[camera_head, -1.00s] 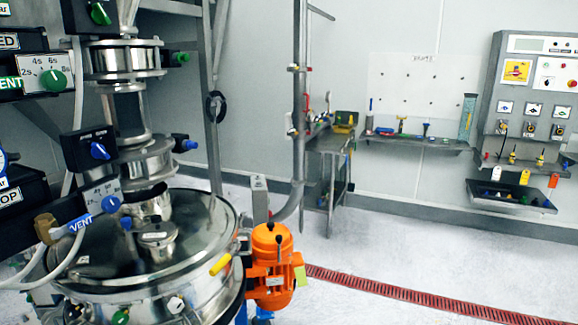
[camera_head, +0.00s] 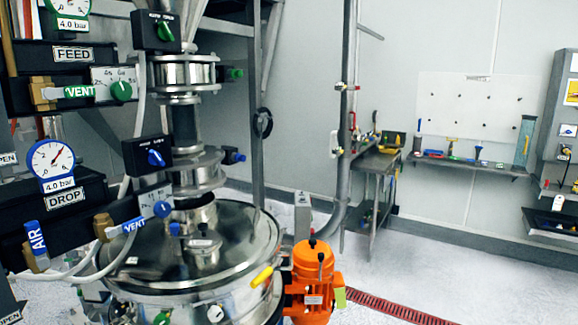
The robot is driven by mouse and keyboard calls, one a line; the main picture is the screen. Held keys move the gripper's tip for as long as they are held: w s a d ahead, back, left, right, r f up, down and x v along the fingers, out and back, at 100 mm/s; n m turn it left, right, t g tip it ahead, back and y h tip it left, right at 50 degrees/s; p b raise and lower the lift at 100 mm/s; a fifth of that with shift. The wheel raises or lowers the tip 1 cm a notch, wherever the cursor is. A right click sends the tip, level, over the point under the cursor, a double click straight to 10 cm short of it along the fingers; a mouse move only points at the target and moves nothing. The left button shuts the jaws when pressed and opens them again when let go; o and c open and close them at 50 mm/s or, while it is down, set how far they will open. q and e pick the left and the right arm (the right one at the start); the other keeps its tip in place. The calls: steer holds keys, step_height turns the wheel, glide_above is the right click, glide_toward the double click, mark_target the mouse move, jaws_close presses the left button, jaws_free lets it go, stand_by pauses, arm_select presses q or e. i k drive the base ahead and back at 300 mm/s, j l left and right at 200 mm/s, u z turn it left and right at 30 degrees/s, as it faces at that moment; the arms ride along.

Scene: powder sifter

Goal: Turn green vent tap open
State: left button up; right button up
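The green vent tap (camera_head: 79,92) is a green handle lettered VENT on a brass body (camera_head: 43,93), at the left of the head view. It lies about horizontal, below the FEED label (camera_head: 72,54). A green round knob (camera_head: 121,91) on a white dial plate is just to its right. A similar blue VENT tap (camera_head: 132,225) sits lower, by the DROP label (camera_head: 66,198). Neither of my grippers is in view.
The steel sifter (camera_head: 200,255) fills the lower left, with an orange motor (camera_head: 313,280) beside it. Pale hoses run near the taps. A gauge (camera_head: 52,160) and a blue AIR tap (camera_head: 36,240) are at the far left. The floor at right is clear around a red grate (camera_head: 400,308).

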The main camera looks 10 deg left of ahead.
mark_target(49, 93)
steer(key=u, duration=1.3)
